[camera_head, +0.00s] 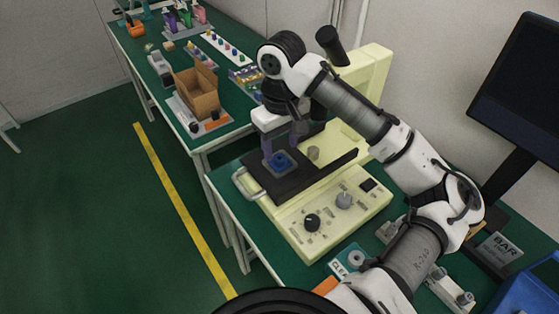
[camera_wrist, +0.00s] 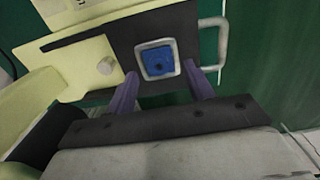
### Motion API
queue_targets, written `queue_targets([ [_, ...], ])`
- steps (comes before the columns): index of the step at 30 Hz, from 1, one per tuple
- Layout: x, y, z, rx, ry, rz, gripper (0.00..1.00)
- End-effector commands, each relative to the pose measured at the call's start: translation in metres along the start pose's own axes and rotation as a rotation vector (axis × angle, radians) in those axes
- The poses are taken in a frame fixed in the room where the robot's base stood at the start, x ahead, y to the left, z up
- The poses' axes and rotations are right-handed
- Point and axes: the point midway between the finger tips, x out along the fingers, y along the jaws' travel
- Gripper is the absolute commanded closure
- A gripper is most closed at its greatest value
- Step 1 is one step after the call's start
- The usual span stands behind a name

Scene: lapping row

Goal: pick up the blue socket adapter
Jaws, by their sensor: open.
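The blue socket adapter (camera_head: 280,161) sits on the black plate (camera_head: 312,176) of a cream bench machine. My gripper (camera_head: 283,153) is above the plate at the adapter. In the wrist view my gripper (camera_wrist: 163,85) has its two purple fingers apart, one toward each side of the adapter. I cannot tell whether the fingers touch it.
The cream machine (camera_head: 318,226) has knobs on its front and a tall column behind my arm. A cardboard box (camera_head: 197,92) is on the bench further back. A blue bin (camera_head: 530,292) and a monitor are at right.

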Motion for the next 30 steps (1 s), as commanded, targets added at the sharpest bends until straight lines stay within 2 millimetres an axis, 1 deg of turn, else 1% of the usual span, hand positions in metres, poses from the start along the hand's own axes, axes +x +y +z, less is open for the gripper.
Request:
queue_targets([
  [5, 0.023, 0.004, 0.001, 0.002, -0.003, 0.0, 0.47],
  [9, 0.042, 0.004, 0.001, 0.001, -0.001, 0.001, 0.47],
  [12, 0.047, 0.004, 0.001, 0.0, 0.0, 0.001, 0.47],
  [18, 0.048, 0.004, 0.0, -0.001, 0.0, 0.001, 0.47],
  [20, 0.048, 0.004, 0.0, -0.001, 0.0, 0.001, 0.54],
  [24, 0.048, 0.004, 0.0, -0.001, 0.0, 0.001, 0.72],
  [27, 0.048, 0.004, 0.0, -0.001, 0.0, 0.001, 0.83],
  [30, 0.048, 0.004, 0.0, -0.001, 0.0, 0.001, 0.84],
])
